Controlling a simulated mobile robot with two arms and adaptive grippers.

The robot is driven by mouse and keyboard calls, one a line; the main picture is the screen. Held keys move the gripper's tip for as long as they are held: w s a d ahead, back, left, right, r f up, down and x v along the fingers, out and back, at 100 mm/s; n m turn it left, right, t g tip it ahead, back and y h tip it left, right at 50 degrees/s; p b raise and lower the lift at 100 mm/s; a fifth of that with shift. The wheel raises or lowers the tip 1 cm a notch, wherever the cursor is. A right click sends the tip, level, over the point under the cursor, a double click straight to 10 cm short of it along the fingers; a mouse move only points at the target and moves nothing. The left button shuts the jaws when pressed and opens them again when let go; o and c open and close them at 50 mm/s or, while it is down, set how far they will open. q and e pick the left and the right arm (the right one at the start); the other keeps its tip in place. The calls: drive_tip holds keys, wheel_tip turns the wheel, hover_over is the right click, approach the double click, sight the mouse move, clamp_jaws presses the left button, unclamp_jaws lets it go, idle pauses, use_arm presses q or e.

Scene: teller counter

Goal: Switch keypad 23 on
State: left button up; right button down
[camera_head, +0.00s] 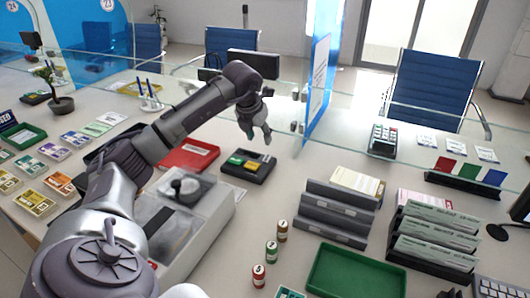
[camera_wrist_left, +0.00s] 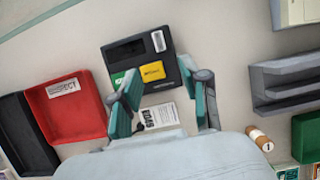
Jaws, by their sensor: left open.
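A black device (camera_head: 248,166) with a green button and a yellow button lies on the counter in the head view. It also shows in the left wrist view (camera_wrist_left: 126,49), with a dark window and a white label; I cannot read a number 23 on it. My left gripper (camera_head: 259,137) hangs above this device, open and empty, fingers pointing down. In the left wrist view its fingertips (camera_wrist_left: 158,76) straddle the yellow button in the picture and partly cover the green one. I cannot tell whether they touch. A keypad terminal (camera_head: 382,139) stands farther right. My right gripper is not in view.
A red tray (camera_head: 189,154) lies left of the device, beside a clear-lidded box (camera_head: 205,222). Grey racks (camera_head: 335,215), a green tray (camera_head: 356,272) and small coin rolls (camera_head: 271,251) are nearer. A glass screen with a blue panel (camera_head: 320,85) stands behind.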

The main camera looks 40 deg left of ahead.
sight(266, 159)
use_arm(q)
drive_tip(key=x, duration=1.1)
drive_tip(key=shift+f, duration=0.15)
clamp_jaws()
